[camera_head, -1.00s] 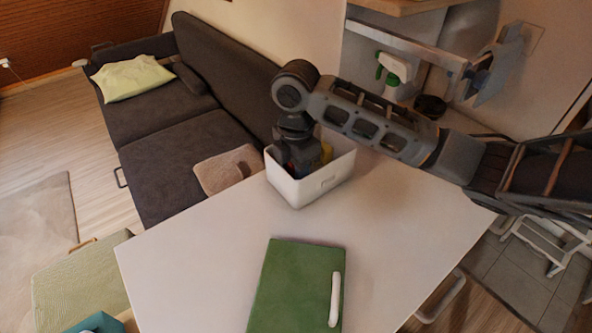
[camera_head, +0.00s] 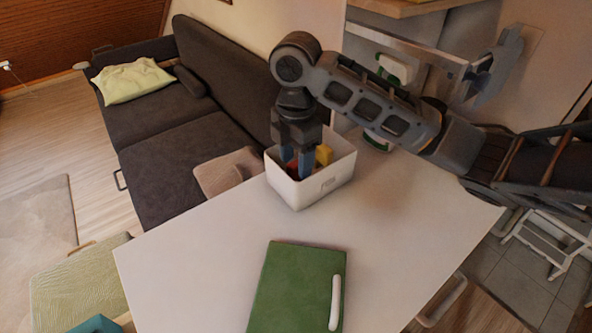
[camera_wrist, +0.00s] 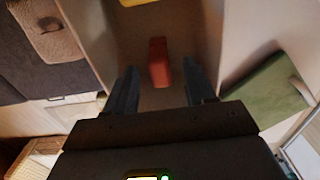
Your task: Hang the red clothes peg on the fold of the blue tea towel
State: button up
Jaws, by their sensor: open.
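The red clothes peg (camera_wrist: 158,62) lies in the white box, between and beyond my fingertips in the wrist view. In the head view, a bit of red (camera_head: 293,167) shows inside the box beside my fingers. My gripper (camera_head: 296,163) is open and points down into the white box (camera_head: 318,187). In the wrist view, the two fingers of my gripper (camera_wrist: 162,78) are apart with nothing between them. I cannot make out the blue tea towel for certain; a blue-grey shape (camera_head: 500,66) shows by the rail at the upper right.
A yellow object (camera_head: 323,154) is also in the box. The box stands at the back of the white table (camera_head: 195,252). A green board-like item (camera_head: 292,290) with a white handle lies at the front; the table's left part is clear. A dark sofa (camera_head: 180,140) stands behind.

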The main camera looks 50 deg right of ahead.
jog(key=shift+r, duration=1.4)
